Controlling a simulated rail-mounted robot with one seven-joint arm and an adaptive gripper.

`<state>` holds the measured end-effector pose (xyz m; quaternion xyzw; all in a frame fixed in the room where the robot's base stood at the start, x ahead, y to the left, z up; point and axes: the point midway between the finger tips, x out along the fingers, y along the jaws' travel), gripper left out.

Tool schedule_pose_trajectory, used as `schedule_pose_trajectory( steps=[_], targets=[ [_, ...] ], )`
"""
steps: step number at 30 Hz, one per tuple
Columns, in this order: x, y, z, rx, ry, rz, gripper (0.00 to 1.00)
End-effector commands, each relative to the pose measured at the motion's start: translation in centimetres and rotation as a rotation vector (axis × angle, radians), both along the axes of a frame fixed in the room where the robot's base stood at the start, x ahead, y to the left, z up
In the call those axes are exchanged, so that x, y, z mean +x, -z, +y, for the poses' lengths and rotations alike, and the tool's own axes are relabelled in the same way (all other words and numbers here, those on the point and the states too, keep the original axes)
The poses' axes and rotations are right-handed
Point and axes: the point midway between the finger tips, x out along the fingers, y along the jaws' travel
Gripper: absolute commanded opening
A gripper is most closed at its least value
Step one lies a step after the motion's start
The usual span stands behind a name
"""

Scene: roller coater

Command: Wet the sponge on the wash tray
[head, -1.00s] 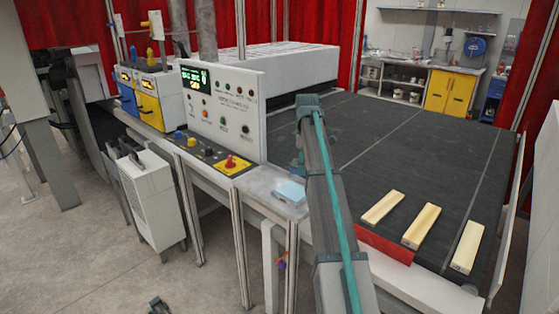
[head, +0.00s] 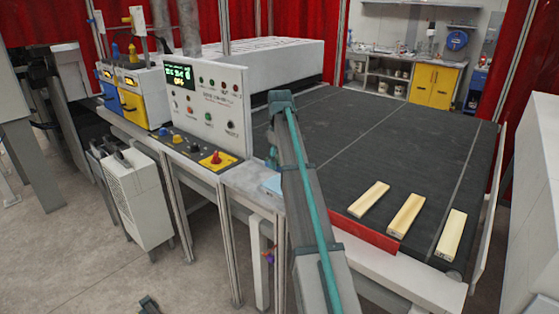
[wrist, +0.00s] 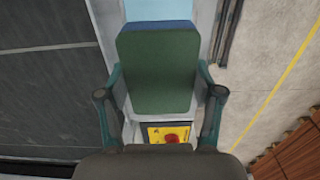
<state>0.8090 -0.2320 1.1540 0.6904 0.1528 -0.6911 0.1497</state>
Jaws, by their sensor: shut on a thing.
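My gripper (wrist: 160,94) is shut on the sponge (wrist: 158,72), which is green with a blue strip along its far edge. The sponge sits between the two fingers in the wrist view. A pale blue surface, apparently the wash tray (wrist: 158,9), shows just beyond the sponge, which hides part of it. In the head view the pale blue tray (head: 271,186) lies on the grey ledge at the conveyor's near left corner, partly covered by my arm. My gripper and the sponge are mostly hidden behind my arm there. I cannot tell whether sponge and tray touch.
The control panel (head: 208,100) stands left of the tray, with a yellow-backed red switch (head: 217,159) below it. The dark conveyor (head: 375,150) lies to the right. Several pale wooden boards, including one board (head: 406,215), rest on its front end.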

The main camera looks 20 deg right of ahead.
Motion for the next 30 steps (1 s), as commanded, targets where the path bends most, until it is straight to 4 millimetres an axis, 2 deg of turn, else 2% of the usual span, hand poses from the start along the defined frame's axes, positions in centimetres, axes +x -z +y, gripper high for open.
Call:
schedule_pose_trajectory(
  steps=[21, 30],
  targets=[
    [0.0, 6.1, 0.0, 0.0, 0.002, 0.0, 0.38],
    [0.0, 6.8, 0.0, -0.001, 0.002, 0.0, 0.38]
  ],
)
